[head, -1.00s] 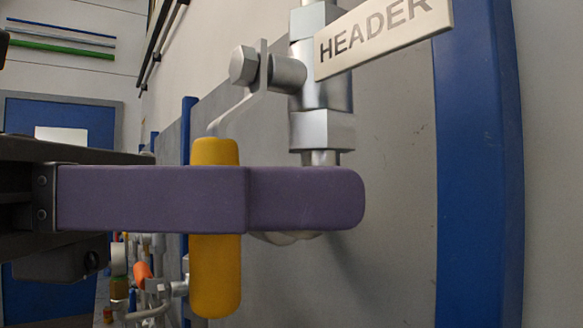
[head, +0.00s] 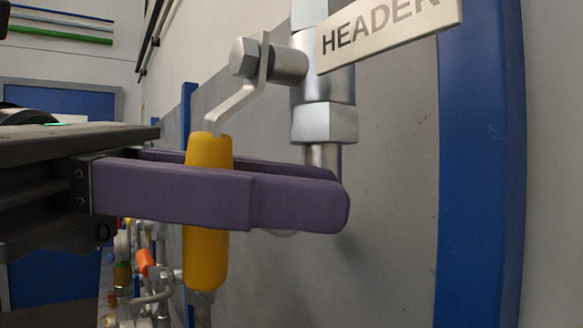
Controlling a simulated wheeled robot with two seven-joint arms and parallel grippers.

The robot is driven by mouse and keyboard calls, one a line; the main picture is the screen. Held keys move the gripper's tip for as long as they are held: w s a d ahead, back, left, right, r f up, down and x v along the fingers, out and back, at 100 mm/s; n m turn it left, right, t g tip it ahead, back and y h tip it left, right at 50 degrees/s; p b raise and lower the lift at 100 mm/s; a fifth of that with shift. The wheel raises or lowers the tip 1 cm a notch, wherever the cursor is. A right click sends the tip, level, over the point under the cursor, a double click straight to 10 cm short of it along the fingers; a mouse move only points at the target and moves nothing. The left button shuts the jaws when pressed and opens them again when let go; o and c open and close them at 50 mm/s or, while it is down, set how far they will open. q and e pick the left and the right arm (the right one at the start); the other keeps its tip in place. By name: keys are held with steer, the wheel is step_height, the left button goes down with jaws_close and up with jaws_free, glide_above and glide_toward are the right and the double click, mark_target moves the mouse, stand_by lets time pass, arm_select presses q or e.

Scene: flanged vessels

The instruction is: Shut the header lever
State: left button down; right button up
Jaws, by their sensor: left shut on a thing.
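The header lever has a bare metal crank arm (head: 238,101) and a yellow grip (head: 206,262). It is bolted to the silver valve body (head: 324,75) under a white plate (head: 385,30) reading "HEADER". The grip hangs down, left of the valve body. My left gripper (head: 335,197) comes in from the left, with its two purple fingers on either side of the yellow grip, shut on it. The near finger hides the grip's middle and part of the pipe below the valve. My right gripper is not in view.
A grey panel (head: 395,180) stands close behind the valve, with a blue upright post (head: 483,170) at its right. Smaller fittings, one with an orange handle (head: 145,262), are at lower left. A blue door (head: 60,100) is farther back.

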arm_select(q)
steer(key=w+m+y, duration=0.1)
steer(key=a+m+p, duration=0.1)
steer(key=shift+w+a+m+t+y, duration=0.15)
steer(key=shift+w+m+t+y, duration=0.15)
steer(key=shift+w+t+y, duration=0.1)
steer(key=c, duration=1.6)
jaws_free()
steer(key=shift+o, duration=0.2)
steer(key=v, duration=1)
steer(key=shift+p, duration=0.35)
steer(key=shift+a+r, duration=0.15)
